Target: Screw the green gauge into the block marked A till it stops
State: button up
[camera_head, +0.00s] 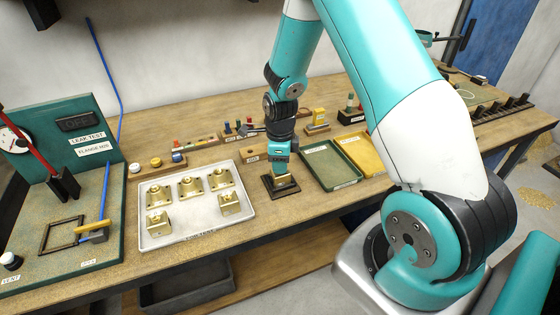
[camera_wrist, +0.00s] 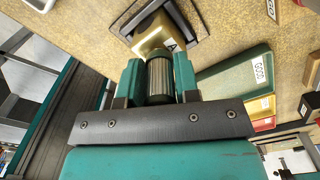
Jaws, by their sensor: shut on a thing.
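The brass block marked A (camera_wrist: 152,40) sits in a dark fixture (camera_wrist: 186,22) on the bench. In the head view the block (camera_head: 284,184) is right under my gripper (camera_head: 281,172). In the wrist view the teal fingers of my gripper (camera_wrist: 158,68) are shut around a dark grey, ribbed cylinder, the gauge handle (camera_wrist: 159,82). No green shows on the part of it in view. The handle is in line with the block and its far end meets the block's near face. The joint is hidden, so I cannot tell how deep it sits.
A pale tray (camera_head: 180,238) with several brass blocks lies left of the fixture. A green tray (camera_head: 327,164) and a yellow tray (camera_head: 366,153) lie to its right. Small racks with coloured pieces (camera_head: 238,132) stand behind. A leak test stand (camera_head: 90,150) is far left.

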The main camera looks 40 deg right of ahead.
jog(key=m, duration=0.9)
jog(key=o, duration=0.6)
jog(key=n, duration=0.6)
jog(key=shift+n+p, duration=0.35)
jog(key=shift+n, duration=0.05)
jog(key=n, duration=0.5)
jog(key=shift+f+n, duration=0.1)
jog(key=shift+n, duration=0.2)
